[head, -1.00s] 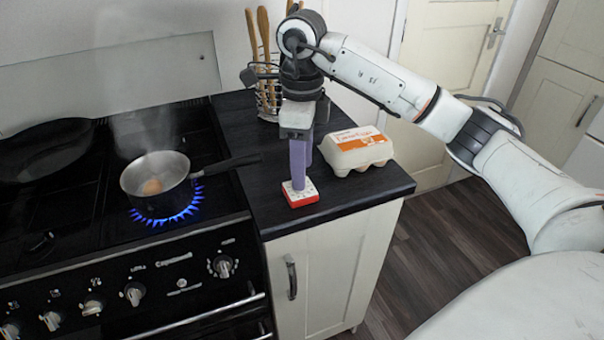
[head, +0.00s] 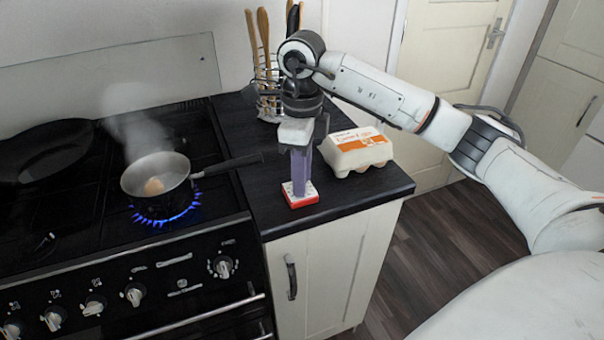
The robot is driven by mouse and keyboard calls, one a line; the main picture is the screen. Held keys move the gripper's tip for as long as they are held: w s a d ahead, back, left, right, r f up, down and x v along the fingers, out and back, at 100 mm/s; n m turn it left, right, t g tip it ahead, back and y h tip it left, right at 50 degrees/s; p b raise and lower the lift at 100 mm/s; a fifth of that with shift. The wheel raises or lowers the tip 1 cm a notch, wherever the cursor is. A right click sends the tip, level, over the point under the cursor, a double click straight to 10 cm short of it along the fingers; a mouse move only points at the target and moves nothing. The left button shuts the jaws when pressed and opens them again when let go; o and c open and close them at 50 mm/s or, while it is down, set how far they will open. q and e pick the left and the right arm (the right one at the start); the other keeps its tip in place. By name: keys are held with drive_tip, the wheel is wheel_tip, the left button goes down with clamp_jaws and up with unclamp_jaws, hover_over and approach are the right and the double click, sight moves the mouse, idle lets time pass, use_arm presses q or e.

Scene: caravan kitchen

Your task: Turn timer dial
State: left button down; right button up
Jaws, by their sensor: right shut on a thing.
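The timer (head: 300,198) is a small red and white block standing on the dark worktop near its front edge. My right gripper (head: 300,181) comes down on it from above, with its purple fingers at the top of the timer. The fingers are shut on the timer's dial, which they hide. My left gripper is not in view.
An egg carton (head: 356,151) stands just right of my gripper. A steaming saucepan (head: 156,173) with an egg sits over a lit blue flame at left, its handle (head: 231,164) reaching over the worktop. A utensil rack (head: 266,95) stands behind.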

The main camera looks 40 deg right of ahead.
drive_tip(key=o, duration=1.1)
drive_tip(key=shift+c, duration=0.2)
drive_tip(key=shift+r, duration=0.1)
wheel_tip(320, 180, up, 10)
drive_tip(key=shift+p, duration=0.35)
